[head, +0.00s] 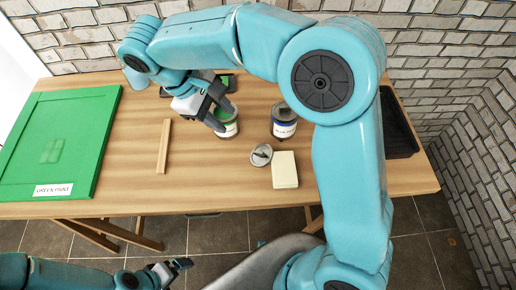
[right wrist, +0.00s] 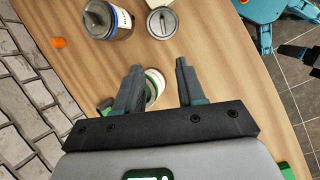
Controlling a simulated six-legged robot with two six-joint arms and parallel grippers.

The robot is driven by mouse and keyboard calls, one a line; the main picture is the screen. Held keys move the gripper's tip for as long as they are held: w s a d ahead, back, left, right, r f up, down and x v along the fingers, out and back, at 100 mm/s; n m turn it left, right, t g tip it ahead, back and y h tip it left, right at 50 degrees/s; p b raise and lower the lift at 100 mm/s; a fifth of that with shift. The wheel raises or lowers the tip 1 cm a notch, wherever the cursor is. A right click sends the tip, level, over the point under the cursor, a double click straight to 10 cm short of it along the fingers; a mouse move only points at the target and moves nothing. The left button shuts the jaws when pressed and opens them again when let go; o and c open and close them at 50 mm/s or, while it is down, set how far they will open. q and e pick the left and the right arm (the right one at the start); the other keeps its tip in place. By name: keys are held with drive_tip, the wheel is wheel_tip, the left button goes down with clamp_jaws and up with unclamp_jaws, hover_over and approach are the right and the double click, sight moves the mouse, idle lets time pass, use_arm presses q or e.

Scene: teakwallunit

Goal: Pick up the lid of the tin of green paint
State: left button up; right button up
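The tin of green paint (head: 230,130) stands on the wooden table, with green showing at its top. My right gripper (head: 229,118) is at this tin and partly covers it. In the right wrist view the tin (right wrist: 154,86) shows between the spread fingers of my right gripper (right wrist: 159,66); they look empty. A round grey lid with a raised handle (head: 261,155) lies on the table in front of the two tins; it also shows in the right wrist view (right wrist: 162,23). My left gripper (head: 181,264) is low in front of the table, away from the tins; its opening is unclear.
A tin with a blue label (head: 284,129) and a dark top stands right of the green tin. A cream block (head: 285,170) lies beside the loose lid. A wooden stick (head: 163,147) and green panel (head: 60,130) lie left. A black tray (head: 399,130) is right.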

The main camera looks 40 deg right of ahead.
drive_tip(key=b, duration=0.1)
hover_over(256, 152)
drive_tip(key=w+a, duration=0.2)
drive_tip(key=f, duration=0.9)
drive_tip(key=shift+s+a+f, duration=0.1)
drive_tip(key=shift+s+f, duration=0.1)
drive_tip(key=shift+s, duration=0.05)
drive_tip(key=x, duration=0.5)
drive_tip(key=shift+s+a+f, duration=0.1)
drive_tip(key=shift+a+f, duration=0.05)
drive_tip(key=shift+f, duration=0.05)
clamp_jaws()
